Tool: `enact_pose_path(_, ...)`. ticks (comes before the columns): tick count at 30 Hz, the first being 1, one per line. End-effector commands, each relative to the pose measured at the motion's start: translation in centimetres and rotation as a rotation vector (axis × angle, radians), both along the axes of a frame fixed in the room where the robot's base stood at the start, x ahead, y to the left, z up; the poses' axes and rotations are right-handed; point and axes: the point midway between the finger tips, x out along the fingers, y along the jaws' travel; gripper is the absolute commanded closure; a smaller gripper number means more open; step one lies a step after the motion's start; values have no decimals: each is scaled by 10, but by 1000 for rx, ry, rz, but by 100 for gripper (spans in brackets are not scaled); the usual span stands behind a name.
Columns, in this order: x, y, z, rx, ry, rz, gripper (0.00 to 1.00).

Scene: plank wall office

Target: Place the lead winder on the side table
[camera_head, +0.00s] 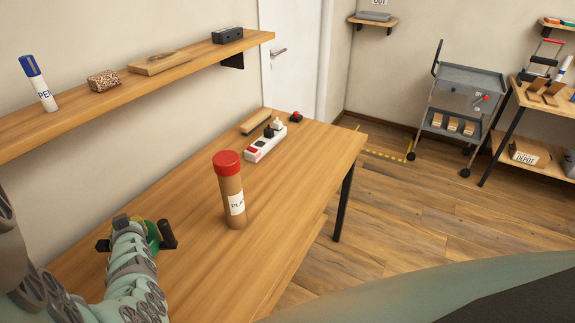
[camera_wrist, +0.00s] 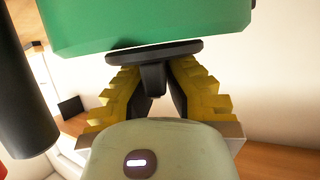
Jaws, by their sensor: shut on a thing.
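My gripper (camera_wrist: 153,78) is shut on the lead winder (camera_wrist: 150,25), a green body with black parts. In the wrist view its yellow stepped fingers close around a black stem under the green body, and a black cylinder hangs at left. In the head view the lead winder (camera_head: 153,232) shows at lower left, partly hidden behind my arm, over the near left part of a long wooden table (camera_head: 290,195). Whether it touches the tabletop I cannot tell. Another wooden table (camera_head: 518,92) stands at far right; which one is the side table is not marked.
A brown tube with a red cap (camera_head: 230,190) stands upright mid-table. Behind it lie a power strip (camera_head: 264,146), a wooden block (camera_head: 256,121) and a small red-and-black item (camera_head: 296,117). A wall shelf (camera_head: 150,85) runs above. The tabletop right of the tube is clear. A grey cart (camera_head: 475,78) stands beyond.

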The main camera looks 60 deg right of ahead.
Motion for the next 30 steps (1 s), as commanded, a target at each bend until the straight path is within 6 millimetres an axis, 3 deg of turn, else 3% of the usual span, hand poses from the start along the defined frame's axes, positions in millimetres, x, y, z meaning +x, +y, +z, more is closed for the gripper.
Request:
enact_pose_path(3,-15,-25,-11,-1,4,-55,100)
enact_pose_path(15,-79,-92,-33,-9,-5,-230,100)
enact_pose_path(24,-142,-125,-37,-15,-9,-366,100)
enact_pose_path(30,-185,-136,-33,-20,-14,-456,100)
